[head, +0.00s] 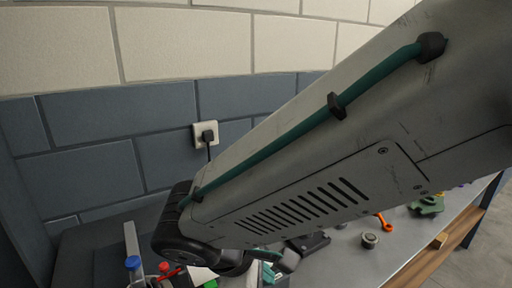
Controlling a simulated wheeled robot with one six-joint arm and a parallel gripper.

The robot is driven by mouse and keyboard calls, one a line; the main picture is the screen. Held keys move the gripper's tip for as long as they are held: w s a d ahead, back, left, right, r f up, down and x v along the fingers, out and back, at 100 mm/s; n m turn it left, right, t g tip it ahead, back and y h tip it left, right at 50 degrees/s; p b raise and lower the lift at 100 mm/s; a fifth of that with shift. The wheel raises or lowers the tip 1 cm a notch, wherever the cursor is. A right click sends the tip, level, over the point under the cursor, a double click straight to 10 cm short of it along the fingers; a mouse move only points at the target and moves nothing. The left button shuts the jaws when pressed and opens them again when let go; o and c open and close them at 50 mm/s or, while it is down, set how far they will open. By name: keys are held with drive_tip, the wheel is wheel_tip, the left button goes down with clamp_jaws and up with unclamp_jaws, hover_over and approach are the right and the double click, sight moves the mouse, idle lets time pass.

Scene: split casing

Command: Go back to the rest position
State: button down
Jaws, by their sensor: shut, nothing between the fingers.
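My own arm crosses the view from the upper right to the lower middle, a large grey link with a green cable along it. Its far end bends down to a dark joint at the lower left. My gripper does not show; the arm or the lower picture edge hides it. The workbench (345,262) is a grey metal top, partly covered by my arm.
On the bench lie an orange tool (383,222), a round grey part (370,240), a green part (427,206) and a small yellowish block (440,240). Clamps with blue (132,263) and red knobs stand lower left. A wall socket (205,135) is behind.

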drive_tip(key=s+d+r+m+g+y, duration=0.1)
drive_tip(key=s+d+r+m, duration=0.1)
drive_tip(key=d+m, duration=0.3)
drive_tip(key=s+d+r+m+y, duration=0.2)
drive_tip(key=d+m, duration=0.4)
drive_tip(key=d, duration=0.6)
drive_tip(key=s+d+r+m+g+y, duration=0.1)
drive_tip(key=s+d+r+m+y, duration=0.1)
drive_tip(key=d, duration=0.6)
drive_tip(key=s+r+m, duration=0.1)
drive_tip(key=s+m, duration=0.1)
drive_tip(key=m, duration=0.1)
drive_tip(key=shift+d+g, duration=0.3)
